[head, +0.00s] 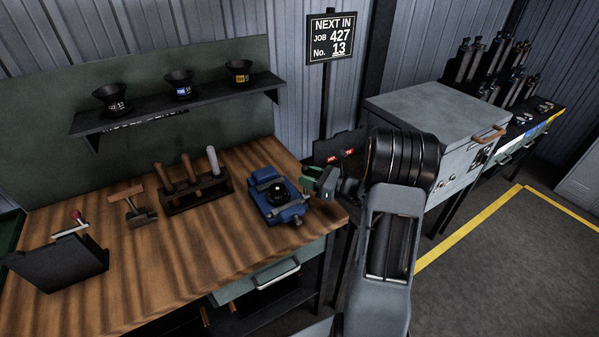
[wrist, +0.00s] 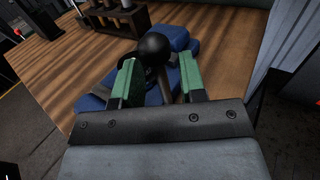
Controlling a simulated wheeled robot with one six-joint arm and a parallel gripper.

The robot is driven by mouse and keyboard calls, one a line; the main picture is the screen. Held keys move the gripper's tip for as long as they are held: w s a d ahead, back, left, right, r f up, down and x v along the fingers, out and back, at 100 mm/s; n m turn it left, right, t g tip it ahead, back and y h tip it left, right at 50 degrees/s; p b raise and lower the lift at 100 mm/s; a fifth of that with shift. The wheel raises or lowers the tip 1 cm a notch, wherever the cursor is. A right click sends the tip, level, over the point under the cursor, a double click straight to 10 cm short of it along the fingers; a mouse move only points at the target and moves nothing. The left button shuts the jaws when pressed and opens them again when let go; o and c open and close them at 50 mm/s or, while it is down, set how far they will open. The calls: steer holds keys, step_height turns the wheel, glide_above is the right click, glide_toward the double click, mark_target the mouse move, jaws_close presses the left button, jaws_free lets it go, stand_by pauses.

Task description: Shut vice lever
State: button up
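The blue vice (head: 267,207) sits on the wooden bench near its right end. It also shows in the wrist view (wrist: 91,103), partly hidden behind my gripper. A round black knob (wrist: 154,46) shows in the wrist view, with grey metal parts (wrist: 166,86) below it; I cannot tell clearly how the lever is set. My gripper (head: 312,178) is just right of the vice in the head view. In the wrist view its two green fingers (wrist: 159,62) are apart, with the knob just beyond and between their tips. I cannot tell whether they touch it.
A tool rack (head: 196,193) with upright handles stands left of the vice, beside a T-shaped tool (head: 134,208) and a dark box (head: 60,262). A shelf (head: 160,108) with black cups is above. A grey cabinet (head: 425,110) stands to the right.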

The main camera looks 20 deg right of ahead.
steer(key=shift+x, duration=1.6)
jaws_close()
